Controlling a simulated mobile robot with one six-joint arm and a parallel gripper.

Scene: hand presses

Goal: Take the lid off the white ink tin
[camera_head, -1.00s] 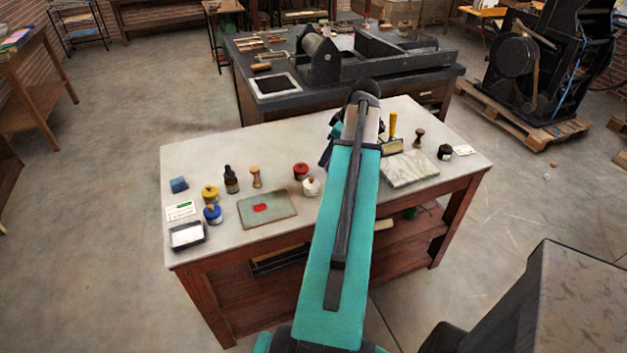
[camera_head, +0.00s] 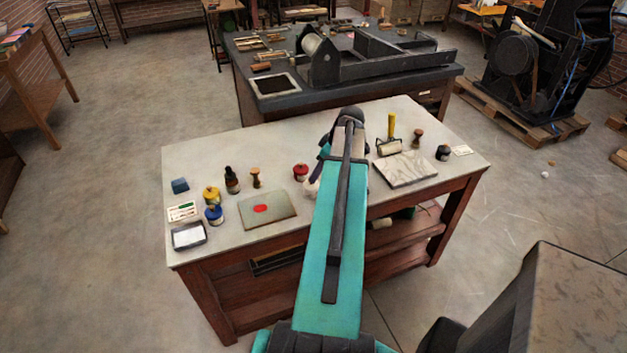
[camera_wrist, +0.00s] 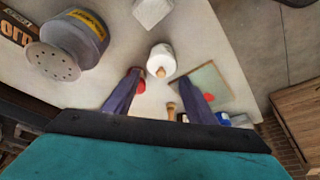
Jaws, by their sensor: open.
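The white ink tin (camera_head: 310,188) stands on the pale tabletop, largely hidden behind my arm in the head view. In the wrist view the white tin (camera_wrist: 161,58) shows clearly, with a small wooden knob (camera_wrist: 160,72) on its lid. My gripper (camera_wrist: 159,78) is open, its two purple fingers spread. In that view the knob lies between and just beyond the fingertips, apart from both. The head view hides the fingers behind my arm, so the height gap is hard to tell.
A red tin (camera_head: 301,172) stands close by the white one. An ink slab (camera_head: 267,209), yellow tin (camera_head: 212,196) and blue tin (camera_head: 213,215) are at left. A marble slab (camera_head: 405,168) is at right. A grey perforated-top container (camera_wrist: 62,55) stands left in the wrist view.

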